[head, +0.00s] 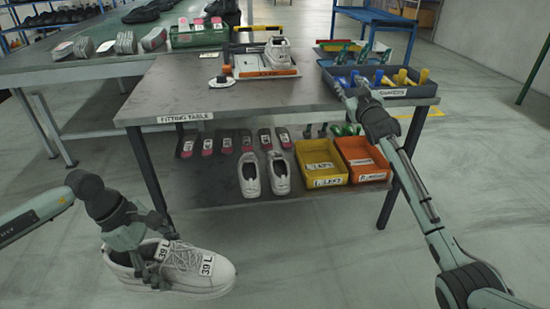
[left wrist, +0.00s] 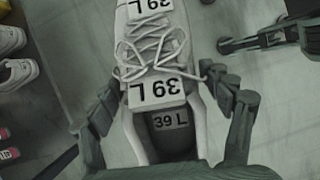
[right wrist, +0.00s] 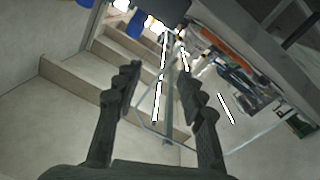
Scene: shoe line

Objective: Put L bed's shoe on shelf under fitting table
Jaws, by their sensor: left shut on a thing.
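A white lace-up shoe marked 39 L (head: 205,275) hangs low at the front left, in front of the fitting table (head: 190,90). My left gripper (head: 140,250) is shut on the shoe around its heel end. In the left wrist view the shoe (left wrist: 150,75) lies between the fingers, toe pointing away. The shelf under the fitting table (head: 215,195) carries two white shoes (head: 249,178) side by side. Another white shoe (head: 278,54) sits on an orange-edged fixture (head: 265,73) on the table top. My right gripper (head: 355,92) is open and empty beside the table's right end.
Several pink-and-grey pieces (head: 226,146) line the back of the shelf. A yellow bin (head: 320,182) and an orange bin (head: 365,178) fill its right part. The shelf's front left is bare. A table leg (head: 150,170) stands near the held shoe. A blue tray (head: 390,92) holds tools.

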